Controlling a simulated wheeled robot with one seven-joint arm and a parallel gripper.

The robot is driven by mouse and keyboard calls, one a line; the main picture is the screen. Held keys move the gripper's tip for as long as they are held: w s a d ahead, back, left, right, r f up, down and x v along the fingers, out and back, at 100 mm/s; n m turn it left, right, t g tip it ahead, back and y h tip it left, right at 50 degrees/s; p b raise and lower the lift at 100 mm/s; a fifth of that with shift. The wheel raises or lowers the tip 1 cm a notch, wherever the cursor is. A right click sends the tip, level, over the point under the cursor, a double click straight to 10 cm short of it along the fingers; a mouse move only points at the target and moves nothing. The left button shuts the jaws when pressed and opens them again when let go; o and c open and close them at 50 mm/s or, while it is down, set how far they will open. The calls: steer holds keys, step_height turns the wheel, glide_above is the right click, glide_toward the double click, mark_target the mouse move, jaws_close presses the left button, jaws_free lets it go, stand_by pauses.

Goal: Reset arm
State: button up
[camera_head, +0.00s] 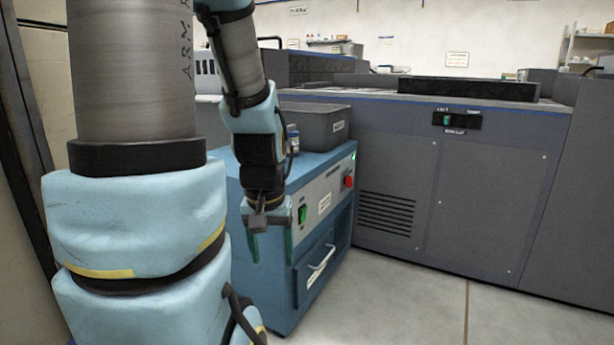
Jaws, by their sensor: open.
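My gripper (271,247) hangs pointing down at the lower end of my light-blue and grey arm. Its two green fingers are apart with nothing between them. In the picture it is in front of the left part of the blue cabinet (318,235). I cannot tell the gap between the fingers and the cabinet. My arm's large links fill the left side and hide part of the scene behind.
The blue cabinet has a green switch, a red knob (348,181) and a drawer handle (321,264). A grey bin (318,122) stands on its top. A large grey machine (480,200) stands behind and to the right. The floor (430,305) at front right is clear.

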step_height(320, 180, up, 37)
steer(key=p, duration=3.6)
steer(key=shift+r, duration=0.15)
steer(key=shift+w, duration=0.1)
